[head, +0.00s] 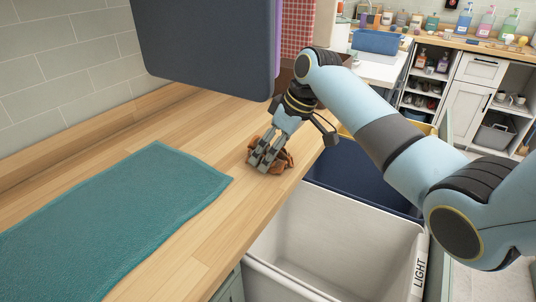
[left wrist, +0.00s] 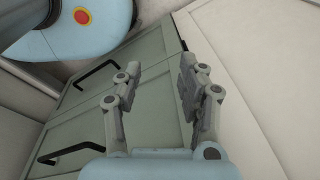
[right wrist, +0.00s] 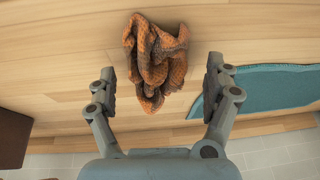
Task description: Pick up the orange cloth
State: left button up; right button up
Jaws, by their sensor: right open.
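The orange cloth (right wrist: 155,60) lies crumpled on the wooden counter in the right wrist view. In the head view the cloth (head: 284,160) is near the counter's front edge, partly hidden by my right gripper (head: 262,165). In the right wrist view my right gripper (right wrist: 165,90) is open, with the cloth ahead of and between its spread fingers. I cannot tell whether the fingers touch it. My left gripper (left wrist: 160,95) is open and empty in the left wrist view, facing grey-green cabinet doors. It does not show in the head view.
A teal towel (head: 125,205) lies flat on the wooden counter (head: 215,115), left of the cloth. A white bin (head: 335,235) marked LIGHT and a dark blue bin (head: 360,185) stand below the counter's edge. A dark panel (head: 205,45) hangs above the counter.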

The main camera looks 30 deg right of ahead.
jog(key=shift+f, duration=0.2)
jog(key=c, duration=1.2)
pick_arm(q)
jog(key=shift+s, duration=0.7)
pick_arm(e)
jog(key=shift+c, duration=0.2)
